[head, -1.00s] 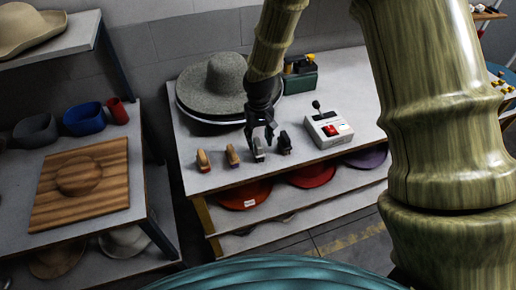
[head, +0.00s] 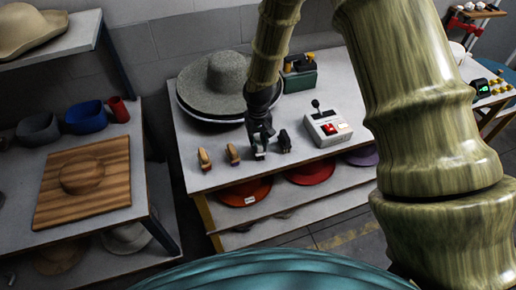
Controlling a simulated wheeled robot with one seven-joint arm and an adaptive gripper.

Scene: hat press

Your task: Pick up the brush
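Several small brushes stand in a row along the front of the grey table. Two have tan wooden tops, one at the left (head: 204,159) and one beside it (head: 232,153). A black-topped one (head: 285,141) stands at the right end. Between them is a grey brush (head: 260,155), mostly hidden by my gripper (head: 260,148). My gripper points down right over this grey brush, with its fingers at or around it. The fingers are too small and dark to tell whether they grip it. The brush appears to be at table level.
A wide grey felt hat (head: 215,80) lies behind the brushes. A white control box (head: 327,129) with a red button and black lever stands to the right. A green box (head: 300,76) stands behind. A shelf with red hats (head: 312,172) is below the tabletop.

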